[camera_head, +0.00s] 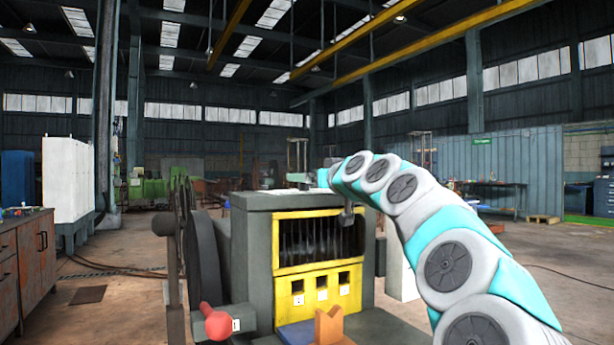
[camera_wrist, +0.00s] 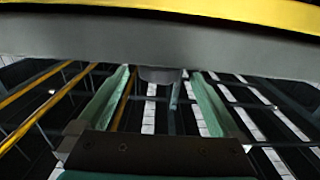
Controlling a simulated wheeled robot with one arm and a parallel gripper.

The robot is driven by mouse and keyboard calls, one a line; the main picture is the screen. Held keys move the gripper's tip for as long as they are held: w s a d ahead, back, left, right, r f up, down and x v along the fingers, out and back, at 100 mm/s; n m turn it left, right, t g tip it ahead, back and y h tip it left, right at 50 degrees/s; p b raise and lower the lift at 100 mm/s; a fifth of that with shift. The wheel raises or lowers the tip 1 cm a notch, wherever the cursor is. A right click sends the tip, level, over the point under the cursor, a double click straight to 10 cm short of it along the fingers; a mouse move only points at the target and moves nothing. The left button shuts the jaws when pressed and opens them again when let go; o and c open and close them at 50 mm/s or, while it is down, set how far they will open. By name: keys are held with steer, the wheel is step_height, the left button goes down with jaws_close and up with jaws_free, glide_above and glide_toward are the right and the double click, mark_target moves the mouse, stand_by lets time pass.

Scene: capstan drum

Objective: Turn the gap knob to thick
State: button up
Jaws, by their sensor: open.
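The wrist view shows my gripper (camera_wrist: 161,78) open, its two pale green fingers apart. A small grey round knob (camera_wrist: 158,74) with a thin lever or pointer shows between the fingertips, against a grey edge of the machine. I cannot tell whether the fingers touch it, and its setting is not readable. In the head view the grey machine (camera_head: 252,240) has a yellow-framed opening (camera_head: 308,213) with dark vertical bars. My arm reaches from the right to its top. A small dark part (camera_head: 347,212) hangs before the frame's right side; I cannot tell if it is the knob.
A red ball handle (camera_head: 217,324) stands at the machine's lower left, and an orange notched block (camera_head: 329,326) at its front. A large dark wheel (camera_head: 202,262) is on its left side. Workbench drawers (camera_head: 25,262) stand far left. Open floor lies on both sides.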

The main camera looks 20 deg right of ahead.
steer(key=shift+w, duration=1.2)
steer(key=c, duration=1.4)
